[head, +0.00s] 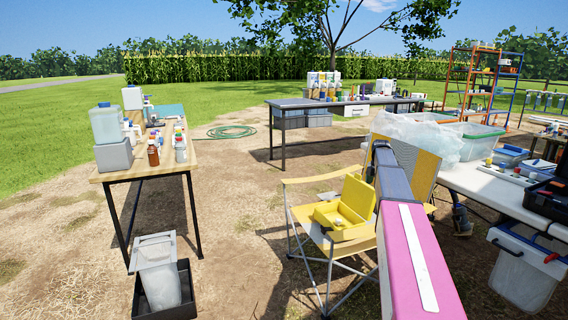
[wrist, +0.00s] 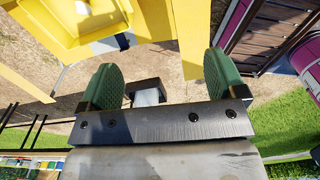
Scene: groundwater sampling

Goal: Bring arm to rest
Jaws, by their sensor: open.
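My gripper (wrist: 160,80) shows in the wrist view with its two green-padded fingers wide apart and nothing between them. Beyond the gap, a dark tray with a pale bin in it lies on the ground below. In the head view my pink and grey arm reaches up from the lower right, in front of the folding chair (head: 310,222). I cannot make out the gripper in the head view. An open yellow case (head: 347,212) sits on the chair; yellow surfaces also fill the upper left of the wrist view.
A wooden table (head: 140,172) with bottles stands at left, with a black tray (head: 143,304) holding a pale bin before it. A white table (head: 487,190) with a plastic bag (head: 425,133) is close at right. Bare ground lies between the left table and chair.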

